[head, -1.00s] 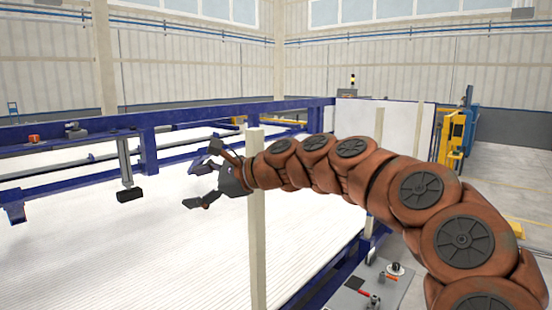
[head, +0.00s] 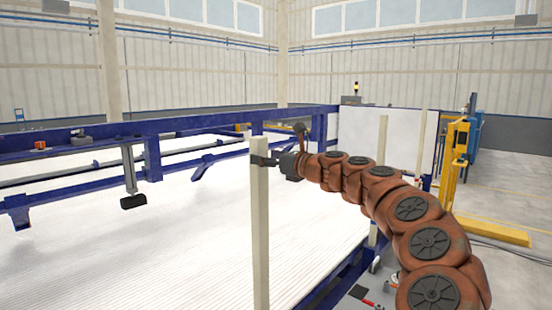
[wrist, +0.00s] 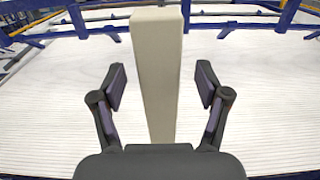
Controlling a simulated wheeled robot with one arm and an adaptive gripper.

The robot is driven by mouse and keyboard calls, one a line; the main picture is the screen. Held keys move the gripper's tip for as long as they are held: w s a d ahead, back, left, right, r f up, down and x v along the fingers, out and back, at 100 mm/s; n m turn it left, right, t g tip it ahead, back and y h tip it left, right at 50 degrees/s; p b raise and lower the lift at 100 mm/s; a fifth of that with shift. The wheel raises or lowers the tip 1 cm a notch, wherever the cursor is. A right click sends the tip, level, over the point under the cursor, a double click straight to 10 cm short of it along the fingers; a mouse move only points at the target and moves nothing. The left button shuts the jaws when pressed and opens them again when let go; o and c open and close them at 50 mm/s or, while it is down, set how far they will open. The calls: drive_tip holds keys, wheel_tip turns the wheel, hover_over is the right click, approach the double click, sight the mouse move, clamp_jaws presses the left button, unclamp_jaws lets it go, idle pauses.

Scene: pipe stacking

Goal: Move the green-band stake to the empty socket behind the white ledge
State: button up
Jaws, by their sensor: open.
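A pale beige upright stake (head: 260,235) stands at the near edge of the white ribbed bed in the head view. No green band shows on it. My gripper (wrist: 160,78) is open. In the wrist view the same stake (wrist: 158,50) rises between the two spread fingers, with a gap on each side. In the head view my gripper (head: 282,158) is at the stake's upper part, just right of it, with one dark finger overlapping its edge. The stake's foot is out of view. I cannot make out an empty socket or which surface is the white ledge.
A blue frame (head: 190,128) runs along and behind the white ribbed bed (head: 130,250). Two more pale posts stand behind my arm, one at the middle right (head: 382,140) and one farther right (head: 419,150). A yellow machine post (head: 449,165) stands on the right.

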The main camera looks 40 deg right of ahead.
sight(259, 137)
drive_tip(key=shift+x, duration=1.5)
drive_tip(key=shift+c, duration=0.2)
clamp_jaws()
drive_tip(key=shift+r, duration=0.15)
drive_tip(key=shift+r+p, duration=4.4)
drive_tip(key=shift+p, duration=0.4)
drive_tip(key=shift+r, duration=0.1)
